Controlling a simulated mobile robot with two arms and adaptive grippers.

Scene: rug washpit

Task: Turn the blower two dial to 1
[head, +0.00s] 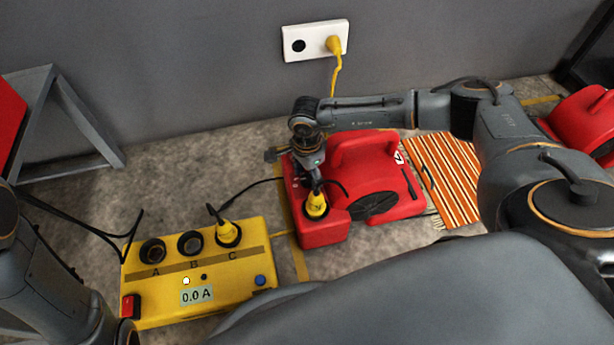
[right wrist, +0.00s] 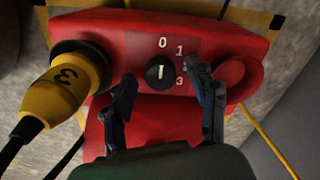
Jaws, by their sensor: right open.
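A red blower (head: 376,150) stands on the floor near the wall, with a small white label whose text I cannot read for sure. Its black dial (right wrist: 160,73) shows in the right wrist view, with 0 above it, 1 at upper right and 3 at lower right. The dial's white mark points up toward 0. My right gripper (right wrist: 162,82) is open, its fingers on either side of the dial and apart from it. In the head view my right gripper (head: 309,163) is over the blower's left end and hides the dial. My left gripper is not in view.
A yellow plug (right wrist: 62,95) marked 3 sits in the blower beside the dial. A yellow power box (head: 198,264) with sockets A, B and C stands to the left; C holds a plug (head: 228,232). A striped rug (head: 446,178) and another red blower (head: 582,122) are at right.

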